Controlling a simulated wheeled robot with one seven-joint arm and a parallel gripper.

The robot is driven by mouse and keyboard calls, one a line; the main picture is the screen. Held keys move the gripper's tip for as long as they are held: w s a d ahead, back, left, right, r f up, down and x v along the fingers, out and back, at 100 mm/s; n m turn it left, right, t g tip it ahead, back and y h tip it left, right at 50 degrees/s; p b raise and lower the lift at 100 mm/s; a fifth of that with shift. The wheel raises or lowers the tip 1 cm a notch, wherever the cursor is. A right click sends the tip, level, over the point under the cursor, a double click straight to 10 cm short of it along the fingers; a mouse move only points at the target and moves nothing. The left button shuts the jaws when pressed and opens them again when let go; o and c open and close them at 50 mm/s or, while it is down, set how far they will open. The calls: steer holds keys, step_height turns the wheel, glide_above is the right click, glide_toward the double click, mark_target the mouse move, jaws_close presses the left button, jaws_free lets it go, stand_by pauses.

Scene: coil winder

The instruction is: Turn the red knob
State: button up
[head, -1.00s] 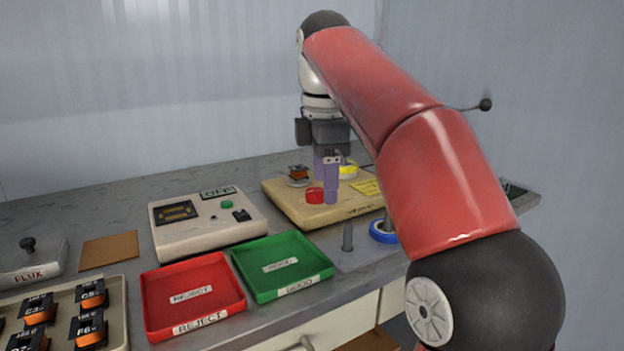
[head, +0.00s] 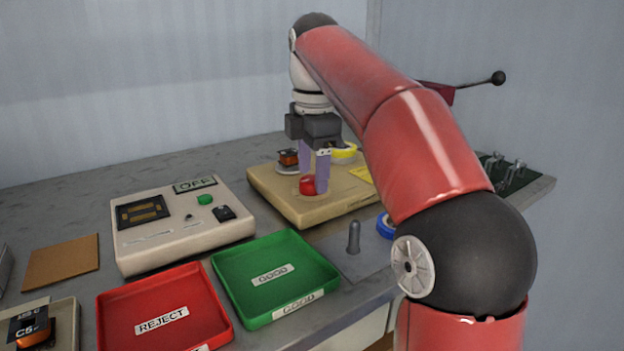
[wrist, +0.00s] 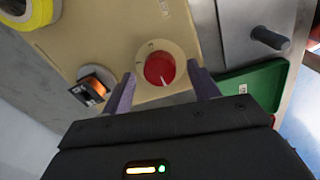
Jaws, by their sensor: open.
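The red knob (head: 308,185) sits on the front part of the beige winder base (head: 318,210). In the wrist view the red knob (wrist: 159,69) shows a pale pointer line and a cream ring around it. My gripper (head: 312,182) points down over the base. Its purple fingers are open, and in the wrist view the gripper (wrist: 163,80) has one finger on each side of the knob, with gaps visible. I cannot tell how far down the fingers reach along the knob.
A coil (head: 288,158) and a yellow tape roll (head: 343,151) are close to my gripper on the base. The green GOOD tray (head: 262,257), red REJECT tray (head: 190,286) and tester box (head: 165,243) lie in front and left. A grey peg (head: 353,238) stands near the front edge.

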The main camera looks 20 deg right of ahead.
steer(key=shift+f, duration=0.55)
steer(key=c, duration=1)
steer(key=shift+o, duration=0.2)
